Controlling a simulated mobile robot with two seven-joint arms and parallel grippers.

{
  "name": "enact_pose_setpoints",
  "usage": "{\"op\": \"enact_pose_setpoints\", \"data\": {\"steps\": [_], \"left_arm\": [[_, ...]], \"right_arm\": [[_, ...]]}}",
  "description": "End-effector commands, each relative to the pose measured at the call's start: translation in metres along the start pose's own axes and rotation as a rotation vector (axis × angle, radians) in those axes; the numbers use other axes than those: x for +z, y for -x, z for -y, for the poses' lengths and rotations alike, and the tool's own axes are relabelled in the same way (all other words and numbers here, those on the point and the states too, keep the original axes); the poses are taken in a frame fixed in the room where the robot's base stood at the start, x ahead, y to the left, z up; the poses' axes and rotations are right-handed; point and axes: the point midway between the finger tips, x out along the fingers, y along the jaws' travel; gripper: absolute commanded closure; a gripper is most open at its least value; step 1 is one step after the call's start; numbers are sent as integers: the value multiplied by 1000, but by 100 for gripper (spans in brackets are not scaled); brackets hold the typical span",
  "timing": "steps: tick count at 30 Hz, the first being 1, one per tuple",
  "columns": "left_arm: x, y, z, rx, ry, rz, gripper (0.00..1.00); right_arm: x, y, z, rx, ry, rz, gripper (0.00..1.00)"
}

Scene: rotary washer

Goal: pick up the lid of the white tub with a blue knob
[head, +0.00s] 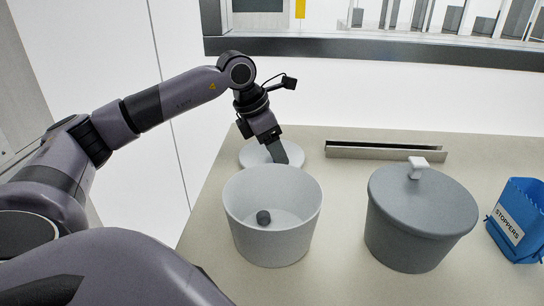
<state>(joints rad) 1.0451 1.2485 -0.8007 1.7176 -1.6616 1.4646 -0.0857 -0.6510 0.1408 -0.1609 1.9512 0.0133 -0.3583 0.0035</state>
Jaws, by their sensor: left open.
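An open white tub (273,240) stands on the table, with a small dark round object (263,217) inside. A pale flat disc like a lid (252,157) lies on the table behind the tub, partly hidden by my left gripper and the tub's rim. I see no blue knob; one could be hidden behind the gripper. My left gripper (279,155) is open and points down over the right part of the disc. Whether it touches the disc, I cannot tell. My right gripper is not in view.
A grey tub (407,238) with a grey lid and white knob (419,167) stands to the right. A blue box (521,220) labelled STOPPERS is at the far right. A low metal channel (385,152) lies behind. The table's left edge is close to the disc.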

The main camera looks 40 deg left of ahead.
Motion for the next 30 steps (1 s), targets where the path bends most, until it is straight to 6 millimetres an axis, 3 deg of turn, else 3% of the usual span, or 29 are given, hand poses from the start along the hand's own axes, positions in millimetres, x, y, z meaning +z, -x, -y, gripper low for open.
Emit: {"op": "enact_pose_setpoints", "data": {"steps": [5,10,23,30], "left_arm": [[0,0,0,0,0,0,46],[0,0,0,0,0,0,100],[3,6,0,0,0,3,100],[17,38,0,0,0,7,100]], "right_arm": [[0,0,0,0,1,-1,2],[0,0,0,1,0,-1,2],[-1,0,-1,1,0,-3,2],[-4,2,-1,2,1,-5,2]]}}
